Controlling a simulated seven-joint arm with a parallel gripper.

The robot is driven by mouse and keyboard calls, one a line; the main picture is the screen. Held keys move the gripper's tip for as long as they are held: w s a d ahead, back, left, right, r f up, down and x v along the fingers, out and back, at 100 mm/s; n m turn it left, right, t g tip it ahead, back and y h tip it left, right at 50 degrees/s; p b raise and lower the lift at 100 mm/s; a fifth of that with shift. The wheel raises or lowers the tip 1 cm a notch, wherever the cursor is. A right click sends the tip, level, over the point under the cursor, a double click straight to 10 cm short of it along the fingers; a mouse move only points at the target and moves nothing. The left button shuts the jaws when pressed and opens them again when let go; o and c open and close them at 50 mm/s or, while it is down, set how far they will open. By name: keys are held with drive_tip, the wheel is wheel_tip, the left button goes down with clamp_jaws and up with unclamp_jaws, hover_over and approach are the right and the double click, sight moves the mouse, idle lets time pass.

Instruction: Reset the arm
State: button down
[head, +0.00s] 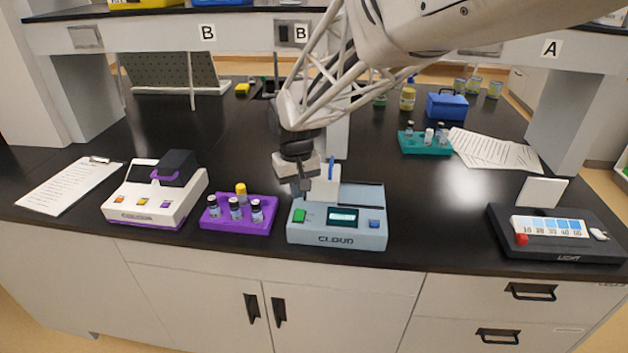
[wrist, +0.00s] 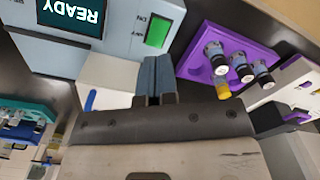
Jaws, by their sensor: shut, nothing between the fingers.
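My gripper (head: 304,184) is above the bench, just over the back left part of the light-blue CLOUD device (head: 337,220). Its fingers are shut and empty. In the wrist view, the shut fingers (wrist: 155,80) point toward the device, whose screen (wrist: 72,15) reads READY and whose green button (wrist: 158,32) is at the upper middle.
A purple rack (head: 262,226) with several vials is left of the device. Further left are a white instrument (head: 145,205) and a clipboard (head: 70,185). At right is the black LIGHT device (head: 530,245); a teal rack (head: 412,149) and papers (head: 485,150) lie behind. Bench between CLOUD and LIGHT is clear.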

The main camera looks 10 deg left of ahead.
drive_tip(key=shift+d+r, duration=0.1)
drive_tip(key=s+d+r+m+t, duration=0.15)
drive_tip(key=s+d+r, duration=0.25)
drive_tip(key=s+d, duration=0.65)
drive_tip(key=s+d+r+m, duration=0.3)
drive_tip(key=s+d+r, duration=0.3)
drive_tip(key=d, duration=0.8)
drive_tip(key=s+d+f+m, duration=0.1)
drive_tip(key=s+d, duration=0.2)
drive_tip(key=s, duration=0.2)
drive_tip(key=s+d+f+t, duration=0.1)
drive_tip(key=s+d, duration=0.2)
drive_tip(key=s, duration=0.3)
drive_tip(key=shift+f+m, duration=0.15)
drive_tip(key=shift+m, duration=0.2)
